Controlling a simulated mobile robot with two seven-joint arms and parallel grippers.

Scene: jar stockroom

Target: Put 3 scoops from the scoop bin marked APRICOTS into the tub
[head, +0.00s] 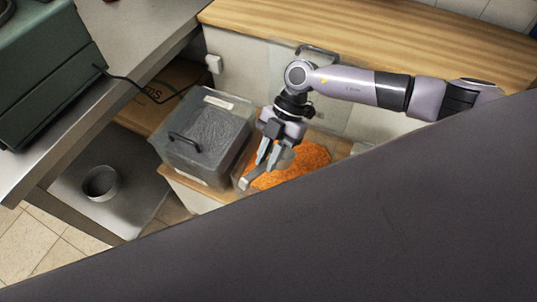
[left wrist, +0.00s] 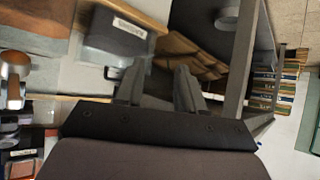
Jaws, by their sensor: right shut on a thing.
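An open bin of orange pieces (head: 302,160) stands at the centre of the head view; no marking on it is readable. My right gripper (head: 257,166) is over its left side, shut on what looks like a scoop (head: 246,183), a small pale grey piece at the fingertips. The gripper hides part of it, and I cannot tell whether it holds anything. A round grey open container (head: 101,183), probably the tub, stands at the lower left; it also shows in the left wrist view (left wrist: 227,18). My left gripper (left wrist: 160,88) is open and empty.
A lidded grey bin (head: 205,135) with a black handle stands left of the open bin. A raised clear lid (head: 312,85) is behind the open bin. A metal table (head: 75,105) carries a green device (head: 45,65). My own dark arm part covers the lower right.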

